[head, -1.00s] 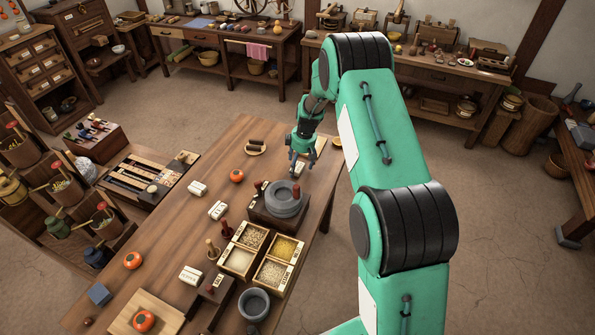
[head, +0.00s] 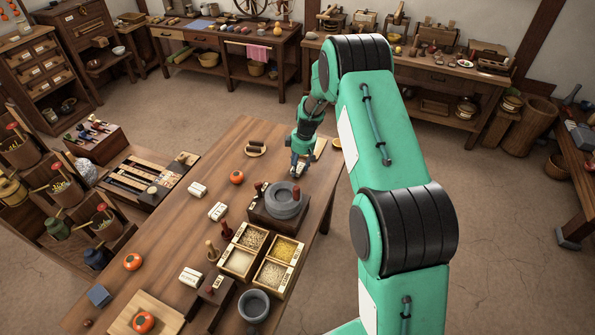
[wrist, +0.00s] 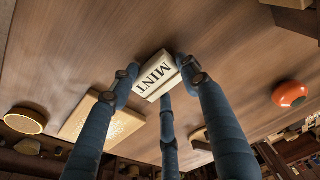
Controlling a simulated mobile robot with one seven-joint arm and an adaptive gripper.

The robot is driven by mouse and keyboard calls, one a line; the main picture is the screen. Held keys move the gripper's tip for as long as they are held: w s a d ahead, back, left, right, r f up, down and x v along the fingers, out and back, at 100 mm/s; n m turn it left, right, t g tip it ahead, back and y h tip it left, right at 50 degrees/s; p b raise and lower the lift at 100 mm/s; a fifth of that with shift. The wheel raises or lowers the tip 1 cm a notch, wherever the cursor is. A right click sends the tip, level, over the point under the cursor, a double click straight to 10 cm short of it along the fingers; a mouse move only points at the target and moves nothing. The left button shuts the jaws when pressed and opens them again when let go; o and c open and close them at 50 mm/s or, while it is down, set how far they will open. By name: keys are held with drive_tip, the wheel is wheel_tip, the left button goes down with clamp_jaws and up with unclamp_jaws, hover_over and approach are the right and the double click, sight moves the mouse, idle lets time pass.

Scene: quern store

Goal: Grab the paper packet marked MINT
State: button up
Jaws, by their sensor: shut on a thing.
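The cream paper packet marked MINT (wrist: 155,76) shows in the wrist view with its dark lettering facing my camera. My gripper (wrist: 158,73) has its blue-grey fingers closed against the packet's sides. In the head view my gripper (head: 298,168) is low at the far right part of the long wooden table (head: 180,235), just beyond the stone quern (head: 284,204). I cannot tell whether the packet still touches the table top.
Other pale packets lie on the table, one at the left (head: 197,189), one nearer the quern (head: 217,211) and one farther forward (head: 191,277). A divided grain box (head: 262,257) stands in front.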

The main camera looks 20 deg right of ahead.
sight(298, 168)
wheel_tip(298, 168, up, 10)
drive_tip(key=p, duration=0.2)
idle(0.7)
